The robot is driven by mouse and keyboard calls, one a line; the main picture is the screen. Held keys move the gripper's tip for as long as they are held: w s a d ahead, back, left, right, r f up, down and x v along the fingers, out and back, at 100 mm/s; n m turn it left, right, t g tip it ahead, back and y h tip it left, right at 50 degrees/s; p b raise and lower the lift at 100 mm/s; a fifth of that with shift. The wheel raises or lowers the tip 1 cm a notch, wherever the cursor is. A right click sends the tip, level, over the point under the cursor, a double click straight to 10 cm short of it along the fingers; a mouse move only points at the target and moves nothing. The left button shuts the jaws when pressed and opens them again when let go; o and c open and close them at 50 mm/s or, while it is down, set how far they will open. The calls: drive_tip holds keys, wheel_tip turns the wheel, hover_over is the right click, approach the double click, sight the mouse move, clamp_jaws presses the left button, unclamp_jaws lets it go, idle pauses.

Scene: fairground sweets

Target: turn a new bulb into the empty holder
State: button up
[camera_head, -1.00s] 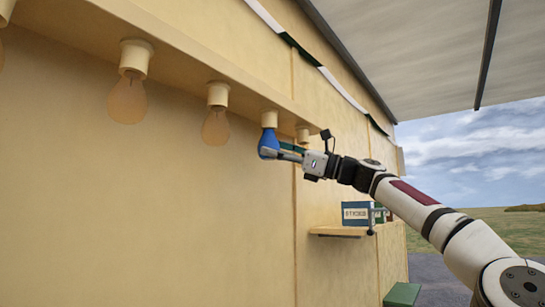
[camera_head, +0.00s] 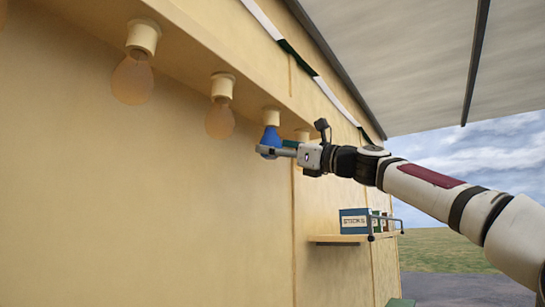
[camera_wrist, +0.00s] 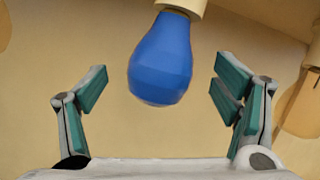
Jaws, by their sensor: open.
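A blue bulb (camera_head: 270,137) hangs neck-up in a cream holder (camera_head: 271,116) under the ledge. It also shows in the wrist view (camera_wrist: 161,58), with its neck inside the holder (camera_wrist: 182,6). My gripper (camera_head: 272,152) is at the bulb. The bulb stands clear of both pads. I cannot tell how deep the bulb sits in the holder.
Amber bulbs (camera_head: 132,79) (camera_head: 220,118) hang in holders along the ledge (camera_head: 185,45) to the left. Another holder (camera_head: 301,134) is just right of the blue bulb. A small shelf (camera_head: 345,239) with boxes (camera_head: 354,222) is on the wall below. Open air lies under the bulbs.

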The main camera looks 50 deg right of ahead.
drive_tip(key=shift+a+f+m+h+b, duration=0.15)
drive_tip(key=shift+m+h+b, duration=0.5)
drive_tip(key=shift+h, duration=0.75)
drive_tip(key=shift+a+m+h+b, duration=0.1)
drive_tip(key=shift+m+h+b, duration=0.3)
drive_tip(key=shift+m+h, duration=0.7)
drive_tip(key=shift+a+m+g+h, duration=0.1)
drive_tip(key=shift+m+g+h, duration=0.35)
drive_tip(key=shift+h, duration=0.8)
drive_tip(key=shift+a+m+g+h, duration=0.1)
drive_tip(key=shift+m+g+h, duration=0.3)
drive_tip(key=shift+h, duration=0.85)
drive_tip(key=shift+w+d, duration=0.1)
drive_tip(key=shift+w+d+b, duration=0.1)
drive_tip(key=shift+w+b, duration=0.25)
drive_tip(key=shift+w+d, duration=0.2)
drive_tip(key=shift+w, duration=0.2)
drive_tip(key=shift+c, duration=0.4)
drive_tip(key=c, duration=1.2)
